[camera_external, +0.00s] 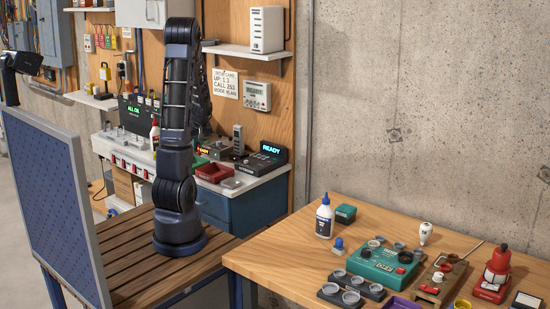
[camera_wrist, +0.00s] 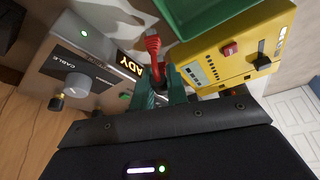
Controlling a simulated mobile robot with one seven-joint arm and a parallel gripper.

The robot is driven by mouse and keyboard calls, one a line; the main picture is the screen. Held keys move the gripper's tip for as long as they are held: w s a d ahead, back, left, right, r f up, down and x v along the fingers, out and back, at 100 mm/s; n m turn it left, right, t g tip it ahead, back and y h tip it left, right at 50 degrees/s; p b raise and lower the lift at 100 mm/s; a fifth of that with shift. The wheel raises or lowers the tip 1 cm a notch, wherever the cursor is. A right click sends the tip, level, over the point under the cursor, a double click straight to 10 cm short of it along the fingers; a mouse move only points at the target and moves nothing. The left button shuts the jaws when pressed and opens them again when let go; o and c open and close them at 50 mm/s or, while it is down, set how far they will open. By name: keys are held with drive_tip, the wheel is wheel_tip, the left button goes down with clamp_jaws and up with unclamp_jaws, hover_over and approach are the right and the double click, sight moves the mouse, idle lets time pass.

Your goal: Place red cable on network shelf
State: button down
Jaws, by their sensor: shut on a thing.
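In the wrist view, the red cable (camera_wrist: 152,44) rises between the teal fingers of my gripper (camera_wrist: 162,78), which is shut on it. Its upper end looks like a plug; the lower part is hidden by the fingers. A grey device (camera_wrist: 75,75) with a knob marked "CABLE" and a "READY" display is on the left, and a yellow tester (camera_wrist: 235,55) is on the right. In the external view, my gripper and the cable are hidden behind my arm. A wall shelf (camera_external: 225,49) there carries a white upright device (camera_external: 266,30); no label tells whether it is the network shelf.
A green bin (camera_wrist: 205,15) is at the top of the wrist view. The white counter (camera_external: 250,178) holds a red tray (camera_external: 213,172) and several devices. A perforated panel (camera_external: 50,190) stands left of my arm. The wooden table (camera_external: 270,250) at right is crowded toward its front.

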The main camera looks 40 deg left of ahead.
drive_tip(key=shift+f, duration=0.35)
drive_tip(key=shift+f, duration=0.1)
drive_tip(key=c, duration=1.4)
unclamp_jaws()
drive_tip(key=v, duration=1.1)
drive_tip(key=s+d+r+m+t+h, duration=0.1)
drive_tip(key=s+d+r+m, duration=0.15)
drive_tip(key=d, duration=0.35)
drive_tip(key=s+d+r+m, duration=0.2)
drive_tip(key=d+r, duration=0.1)
drive_tip(key=d, duration=0.3)
drive_tip(key=s+d+r+m+t+h, duration=0.1)
drive_tip(key=s+d+r+m, duration=0.15)
drive_tip(key=d, duration=0.35)
drive_tip(key=s+d+r+m, duration=0.1)
drive_tip(key=s+d+m, duration=0.1)
drive_tip(key=s+d, duration=0.1)
drive_tip(key=s+d+m+h, duration=0.1)
drive_tip(key=s+d+m, duration=0.1)
drive_tip(key=d, duration=0.3)
drive_tip(key=s+d+r+m+t+h, duration=0.1)
drive_tip(key=s+d+m, duration=0.1)
drive_tip(key=s+d, duration=0.2)
drive_tip(key=shift+s+d+r+m, duration=0.3)
drive_tip(key=shift+s+d+r, duration=0.1)
drive_tip(key=shift+d, duration=0.25)
